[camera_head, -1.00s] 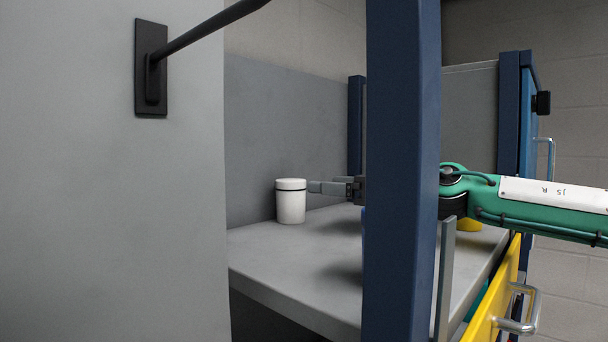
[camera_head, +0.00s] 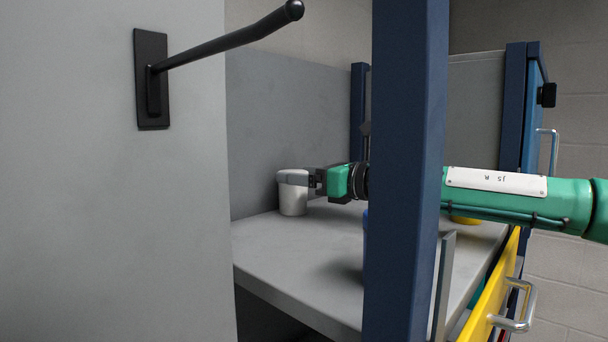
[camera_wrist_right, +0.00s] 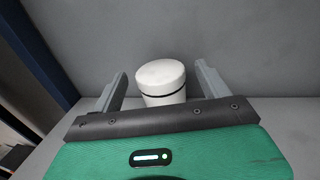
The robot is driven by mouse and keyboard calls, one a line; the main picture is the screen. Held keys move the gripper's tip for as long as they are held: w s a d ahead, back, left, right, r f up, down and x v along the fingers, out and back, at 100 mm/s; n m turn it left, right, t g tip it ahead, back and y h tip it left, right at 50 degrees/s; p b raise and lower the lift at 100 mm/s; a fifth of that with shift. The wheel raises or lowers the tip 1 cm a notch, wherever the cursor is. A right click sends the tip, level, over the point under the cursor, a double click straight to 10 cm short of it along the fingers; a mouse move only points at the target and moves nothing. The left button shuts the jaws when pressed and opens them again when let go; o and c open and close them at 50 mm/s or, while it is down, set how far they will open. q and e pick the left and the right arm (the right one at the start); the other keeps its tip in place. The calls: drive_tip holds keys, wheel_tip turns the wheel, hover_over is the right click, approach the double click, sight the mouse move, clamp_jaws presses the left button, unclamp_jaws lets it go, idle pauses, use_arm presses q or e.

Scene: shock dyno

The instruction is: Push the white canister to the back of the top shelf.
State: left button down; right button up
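The white canister (camera_head: 292,194) stands upright on the grey top shelf (camera_head: 290,246), close to the grey back panel. It has a dark band under its lid. My right gripper (camera_head: 296,178) is at the canister, and a finger overlaps its upper part in the head view. In the right wrist view the canister (camera_wrist_right: 162,82) sits between the two spread fingers of my right gripper (camera_wrist_right: 160,88), with gaps on both sides. Whether anything touches it cannot be told. My left gripper is not in view.
A blue post (camera_head: 405,180) stands in front of the shelf and hides part of my right arm. A black rod (camera_head: 225,38) juts from the grey panel at left. A yellow drawer front (camera_head: 489,300) with a metal handle is at lower right. A yellow object (camera_head: 465,220) is partly hidden.

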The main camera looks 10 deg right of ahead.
drive_tip(key=c, duration=1.1)
drive_tip(key=shift+w+d, duration=0.2)
drive_tip(key=shift+w, duration=0.15)
drive_tip(key=shift+d, duration=0.6)
drive_tip(key=o, duration=1.1)
drive_tip(key=shift+a, duration=0.15)
drive_tip(key=shift+o, duration=0.9)
drive_tip(key=shift+a, duration=0.15)
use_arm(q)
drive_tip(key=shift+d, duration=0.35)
